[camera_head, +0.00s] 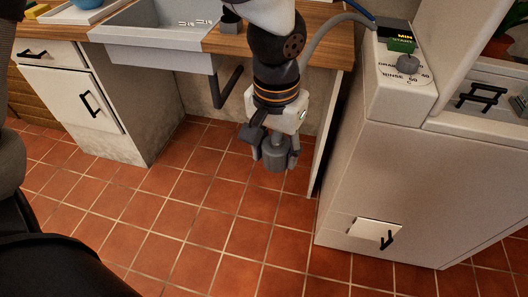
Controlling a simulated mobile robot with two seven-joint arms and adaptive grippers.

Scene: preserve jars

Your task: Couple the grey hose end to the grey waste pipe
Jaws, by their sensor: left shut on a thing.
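My left gripper (276,153) hangs pointing down in front of the gap between the sink cabinet and the white machine. It is shut on a grey cylindrical piece, which looks like the hose end (275,160), well above the tiled floor. A grey hose (318,36) arches from behind the machine down towards my gripper, where the arm hides the rest. A dark grey waste pipe (215,92) hangs under the sink, with a branch slanting up to the right. It is left of my gripper, and the hose end is apart from it in the picture. My right gripper is out of view.
The white machine (375,170) stands at right, with a dial (408,64) on top and a small flap low down. The sink (160,35) and wooden worktop (313,20) overhang the space under them. The red tiled floor (200,220) in front is clear.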

